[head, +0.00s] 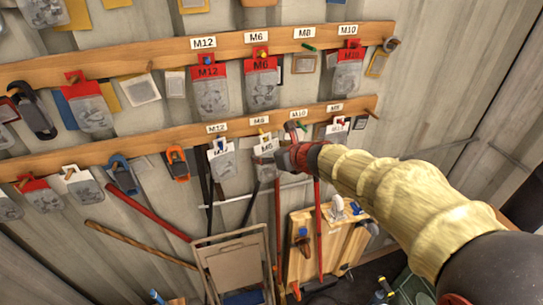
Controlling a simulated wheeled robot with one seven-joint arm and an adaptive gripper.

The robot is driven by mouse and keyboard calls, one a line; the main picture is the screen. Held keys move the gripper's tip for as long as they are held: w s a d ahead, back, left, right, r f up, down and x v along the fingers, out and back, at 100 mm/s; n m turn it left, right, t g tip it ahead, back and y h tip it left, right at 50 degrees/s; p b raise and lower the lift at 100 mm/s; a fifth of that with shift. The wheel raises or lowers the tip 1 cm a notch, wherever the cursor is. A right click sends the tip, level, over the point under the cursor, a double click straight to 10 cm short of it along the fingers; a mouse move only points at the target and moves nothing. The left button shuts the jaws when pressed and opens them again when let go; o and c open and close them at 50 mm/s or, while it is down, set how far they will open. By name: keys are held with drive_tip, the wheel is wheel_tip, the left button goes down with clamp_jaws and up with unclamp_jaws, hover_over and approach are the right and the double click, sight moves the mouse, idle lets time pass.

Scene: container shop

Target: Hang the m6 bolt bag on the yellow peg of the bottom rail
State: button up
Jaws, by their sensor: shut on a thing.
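A clear bag with a white header marked M6 (265,149) is at the lower rail (185,143), under that rail's M6 label. My gripper (283,157) reaches in from the right and is shut on the bag at its right edge. The yellow peg (261,131) shows just above the header. I cannot tell whether the peg passes through the header's hole. The bag's lower part is small and dim. Another M6 bag with a red header (262,82) hangs on the upper rail (180,52).
A white-headed bag (221,160) hangs close on the left, and another (337,131) on the right. A green peg (302,126) is near my gripper. Clamps, a folded chair (235,262) and a wooden board (318,245) stand below.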

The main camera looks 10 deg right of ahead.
sight(269, 149)
drive_tip(key=shift+w+a, duration=0.2)
drive_tip(key=shift+w, duration=0.5)
drive_tip(key=shift+w+a+f, duration=0.15)
drive_tip(key=shift+w+f, duration=0.15)
drive_tip(key=shift+w, duration=0.4)
drive_tip(key=o, duration=1.2)
drive_tip(key=shift+o, duration=0.5)
